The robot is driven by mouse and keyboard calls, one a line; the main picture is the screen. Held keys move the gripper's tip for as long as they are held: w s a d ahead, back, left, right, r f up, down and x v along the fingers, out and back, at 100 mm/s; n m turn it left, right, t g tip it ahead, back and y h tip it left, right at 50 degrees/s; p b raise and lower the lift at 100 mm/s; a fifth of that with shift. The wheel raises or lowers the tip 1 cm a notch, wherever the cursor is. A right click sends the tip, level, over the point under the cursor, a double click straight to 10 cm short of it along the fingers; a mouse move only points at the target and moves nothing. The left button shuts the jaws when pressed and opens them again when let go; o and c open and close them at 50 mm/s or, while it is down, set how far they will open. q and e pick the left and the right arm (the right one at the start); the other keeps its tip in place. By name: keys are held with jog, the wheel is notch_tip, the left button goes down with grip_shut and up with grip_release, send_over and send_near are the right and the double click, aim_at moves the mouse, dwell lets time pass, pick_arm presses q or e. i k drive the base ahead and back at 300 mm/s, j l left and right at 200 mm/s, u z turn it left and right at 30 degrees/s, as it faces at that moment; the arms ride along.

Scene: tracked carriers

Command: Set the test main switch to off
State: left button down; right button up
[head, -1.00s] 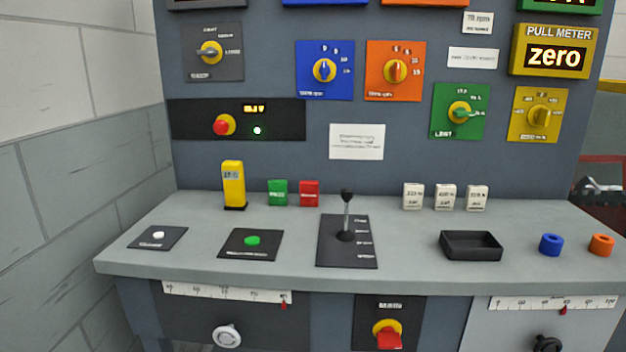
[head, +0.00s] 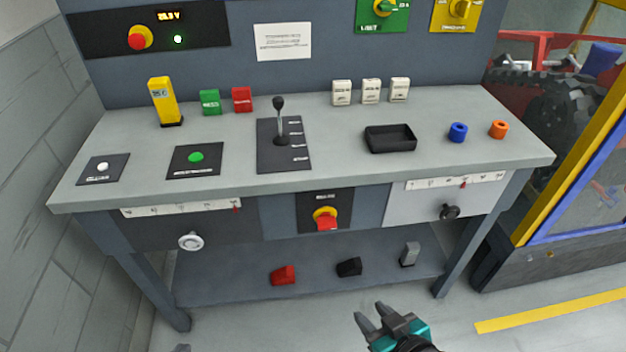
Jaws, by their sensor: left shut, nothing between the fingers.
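A red rotary switch handle on a yellow collar (head: 326,218) sits on a dark panel at the middle of the bench front. The lettering above it is too small to read. A second red knob on a yellow ring (head: 140,37) is on the dark upright panel at upper left, beside a lit voltage display and a green lamp. My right gripper (head: 372,314) is at the bottom, right of centre, below and in front of the bench. Its fingers are apart with nothing between them. Only a tip of my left gripper (head: 182,348) shows at the bottom edge, shut and empty.
The bench top (head: 225,135) carries a lever (head: 279,120), a black tray (head: 390,139), push buttons and coloured blocks. A white crank knob (head: 191,241) and a black knob (head: 449,211) stick out of the front. Pedals (head: 283,275) sit on the low shelf.

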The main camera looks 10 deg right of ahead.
aim_at(326, 221)
jog(key=i+j+z, duration=0.1)
jog(key=j, duration=0.3)
jog(key=i+j+z, duration=0.1)
jog(key=j, duration=0.25)
jog(key=i+j+z, duration=0.1)
jog(key=j, duration=0.3)
